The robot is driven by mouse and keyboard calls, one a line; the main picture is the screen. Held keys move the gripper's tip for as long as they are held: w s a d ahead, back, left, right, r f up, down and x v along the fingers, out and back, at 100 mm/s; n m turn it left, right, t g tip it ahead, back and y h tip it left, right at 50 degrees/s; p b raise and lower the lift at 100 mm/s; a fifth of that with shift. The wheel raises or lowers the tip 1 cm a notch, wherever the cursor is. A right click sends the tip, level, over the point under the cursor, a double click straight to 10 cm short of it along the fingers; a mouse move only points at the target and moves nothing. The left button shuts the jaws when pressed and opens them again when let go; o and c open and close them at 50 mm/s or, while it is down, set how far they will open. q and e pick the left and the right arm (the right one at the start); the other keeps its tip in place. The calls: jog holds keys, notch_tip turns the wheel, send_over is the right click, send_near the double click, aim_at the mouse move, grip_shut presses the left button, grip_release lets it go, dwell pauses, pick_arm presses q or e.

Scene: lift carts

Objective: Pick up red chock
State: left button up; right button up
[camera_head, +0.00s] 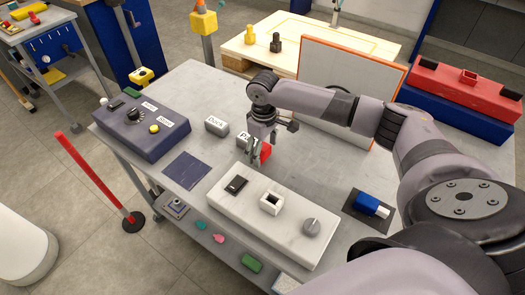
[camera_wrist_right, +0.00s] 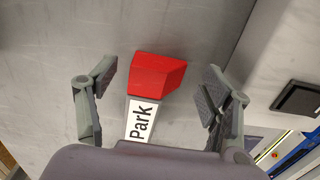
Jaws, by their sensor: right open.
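The red chock (camera_wrist_right: 157,75) is a small wedge-like block on the grey table, at the end of a white label reading "Park" (camera_wrist_right: 141,120). In the head view the chock (camera_head: 265,152) is partly hidden behind my right gripper (camera_head: 256,150). In the right wrist view my right gripper (camera_wrist_right: 158,82) is open, with one finger on each side of the chock. Gaps show between the fingers and the chock in that view. My left gripper is not in view.
A white control box (camera_head: 272,215) stands in front of the gripper and a dark control box (camera_head: 150,127) at the left. A grey labelled block (camera_head: 216,126) is close by on the left. An orange-edged panel (camera_head: 345,85) stands behind my right arm.

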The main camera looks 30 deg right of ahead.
jog(key=shift+f, duration=0.7)
jog(key=shift+c, duration=0.4)
jog(key=c, duration=1.3)
jog(key=shift+r, duration=0.1)
